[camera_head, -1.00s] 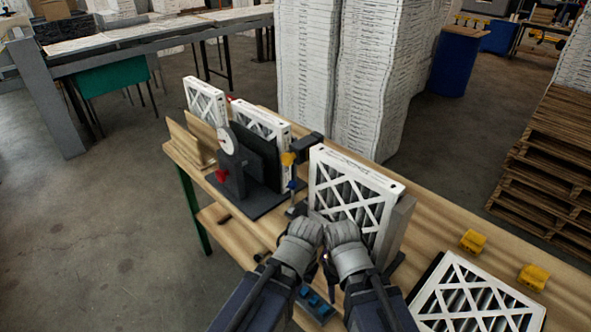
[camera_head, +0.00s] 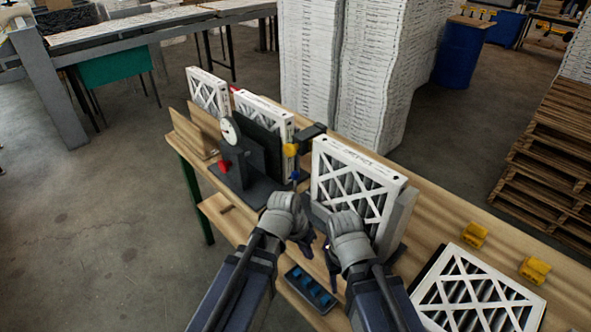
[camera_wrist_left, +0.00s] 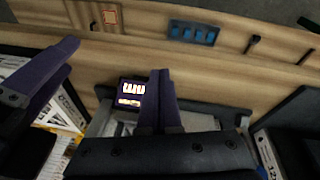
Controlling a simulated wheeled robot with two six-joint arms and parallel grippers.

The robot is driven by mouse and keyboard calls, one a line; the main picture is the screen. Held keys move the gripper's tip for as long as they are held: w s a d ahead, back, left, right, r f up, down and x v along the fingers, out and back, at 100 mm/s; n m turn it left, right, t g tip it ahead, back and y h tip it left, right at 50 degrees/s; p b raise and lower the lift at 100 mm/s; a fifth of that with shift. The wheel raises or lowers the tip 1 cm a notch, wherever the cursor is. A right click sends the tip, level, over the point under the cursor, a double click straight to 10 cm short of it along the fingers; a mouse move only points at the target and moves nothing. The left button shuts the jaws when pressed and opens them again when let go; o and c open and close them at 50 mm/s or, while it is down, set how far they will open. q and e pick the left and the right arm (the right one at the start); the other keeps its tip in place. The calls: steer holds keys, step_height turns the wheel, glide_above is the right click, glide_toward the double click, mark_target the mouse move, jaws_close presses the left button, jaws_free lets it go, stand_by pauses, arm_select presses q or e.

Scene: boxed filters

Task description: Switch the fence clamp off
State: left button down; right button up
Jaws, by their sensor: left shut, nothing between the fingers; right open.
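A boxed filter with a white lattice front (camera_head: 352,190) stands upright against a grey block (camera_head: 400,222), apparently the fence. In the left wrist view, a small dark panel with lit white and orange marks (camera_wrist_left: 131,94) sits beside my left fingers; I cannot tell whether it is the clamp's switch. My left gripper (camera_head: 306,244) is shut and empty, low in front of the filter's left side; its fingers also show in the left wrist view (camera_wrist_left: 160,76). My right gripper (camera_head: 332,268) is open, lower and to the right, its fingers partly hidden by the hand.
A dark tray with blue pieces (camera_head: 311,287) lies at the bench's front edge. Yellow blocks (camera_head: 474,234) and a flat-lying filter (camera_head: 478,300) are at right. Stacked white sheets (camera_head: 345,75) rise behind.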

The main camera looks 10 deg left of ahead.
arm_select(q)
steer(key=w+a+r+t+h, duration=0.2)
steer(key=w+r, duration=0.1)
steer(key=w, duration=0.3)
steer(key=w+a+r+t+h, duration=0.1)
steer(key=w+a+r+t, duration=0.15)
steer(key=w, duration=0.45)
steer(key=t, duration=0.5)
glide_toward(293, 174)
steer(key=w+r, duration=0.1)
steer(key=r, duration=0.1)
steer(key=shift+w+d+f+h, duration=0.1)
steer(key=shift+w+f+h, duration=0.1)
steer(key=shift+h, duration=0.1)
steer(key=b+x, duration=0.3)
steer(key=x, duration=0.5)
steer(key=shift+d+f+b, duration=0.15)
steer(key=shift+f+b, duration=0.15)
steer(key=shift+b, duration=0.1)
steer(key=shift+x, duration=0.8)
steer(key=shift+r, duration=0.1)
steer(key=shift+b, duration=0.3)
